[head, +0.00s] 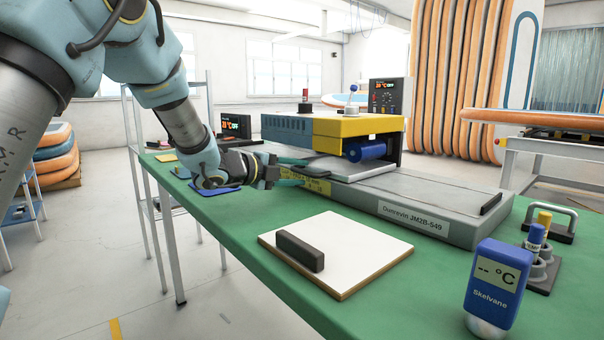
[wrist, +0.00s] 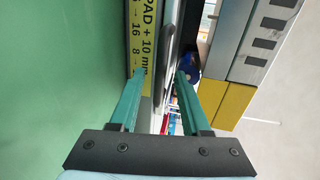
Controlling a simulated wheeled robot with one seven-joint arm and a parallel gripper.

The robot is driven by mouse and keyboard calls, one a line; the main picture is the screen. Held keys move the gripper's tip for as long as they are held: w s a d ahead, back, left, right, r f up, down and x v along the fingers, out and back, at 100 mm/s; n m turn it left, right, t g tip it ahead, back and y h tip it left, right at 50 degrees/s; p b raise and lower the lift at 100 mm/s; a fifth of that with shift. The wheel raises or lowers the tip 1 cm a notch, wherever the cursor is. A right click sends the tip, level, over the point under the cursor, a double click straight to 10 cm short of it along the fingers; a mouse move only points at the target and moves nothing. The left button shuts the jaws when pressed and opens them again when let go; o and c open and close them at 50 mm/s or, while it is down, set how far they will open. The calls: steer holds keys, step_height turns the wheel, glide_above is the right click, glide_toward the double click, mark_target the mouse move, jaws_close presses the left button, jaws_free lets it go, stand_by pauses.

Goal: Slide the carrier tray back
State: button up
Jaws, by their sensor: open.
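The carrier tray (head: 352,169) looks like the light grey plate on the machine's long grey base (head: 440,205), partly under the yellow and blue head. My gripper (head: 301,172) is at the left end of the base, beside the tray's left edge. In the wrist view my gripper (wrist: 162,75) has its two green fingers apart. A dark grey bar (wrist: 166,40), perhaps the tray's handle, shows between and beyond the fingertips. The left fingertip overlaps the yellow scale label (wrist: 143,35). I cannot tell whether either finger touches the bar.
The yellow and blue machine head (head: 330,127) stands over the base, with a blue roller (head: 366,150). Bare table lies left of the board.

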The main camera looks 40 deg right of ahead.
steer(key=shift+x, duration=1.05)
jaws_close()
stand_by(0.7)
